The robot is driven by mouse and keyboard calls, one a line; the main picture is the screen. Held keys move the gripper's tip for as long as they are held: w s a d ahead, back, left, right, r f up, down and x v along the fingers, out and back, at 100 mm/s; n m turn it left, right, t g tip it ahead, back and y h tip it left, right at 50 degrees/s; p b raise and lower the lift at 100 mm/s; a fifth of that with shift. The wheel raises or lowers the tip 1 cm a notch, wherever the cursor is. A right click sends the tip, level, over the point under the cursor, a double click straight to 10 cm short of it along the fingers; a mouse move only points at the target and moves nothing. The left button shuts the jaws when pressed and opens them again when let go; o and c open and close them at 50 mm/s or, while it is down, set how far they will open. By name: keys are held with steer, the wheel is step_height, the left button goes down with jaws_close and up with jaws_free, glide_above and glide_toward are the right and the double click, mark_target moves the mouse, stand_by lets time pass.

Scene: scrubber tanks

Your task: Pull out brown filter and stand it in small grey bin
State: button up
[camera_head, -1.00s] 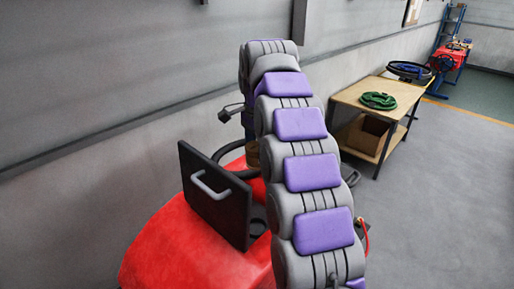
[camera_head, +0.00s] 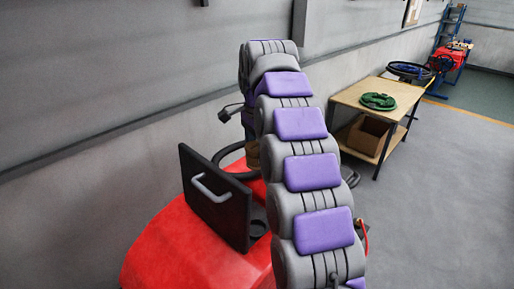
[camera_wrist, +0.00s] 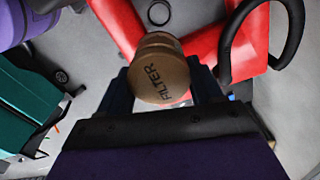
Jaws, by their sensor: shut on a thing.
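The brown filter (camera_wrist: 160,62), round with the word FILTER on its top, sits between the dark fingers of my gripper (camera_wrist: 163,82) in the wrist view. My gripper is shut on it. In the head view a small part of the filter (camera_head: 252,155) shows beside my arm, above the red machine (camera_head: 190,245). My arm hides most of the space around it. The filter's lower end is hidden, so I cannot tell whether it is clear of its seat. I cannot make out a small grey bin in either view.
A black lid (camera_head: 215,195) with a grey handle stands raised on the red machine, close to the filter. A wooden table (camera_head: 385,100) with a green coil (camera_head: 378,101) stands at the right. The wall is close at left; floor at right is open.

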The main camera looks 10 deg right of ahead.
mark_target(258, 146)
steer(key=shift+r+p, duration=2.2)
steer(key=shift+r, duration=0.15)
steer(key=shift+s, duration=0.1)
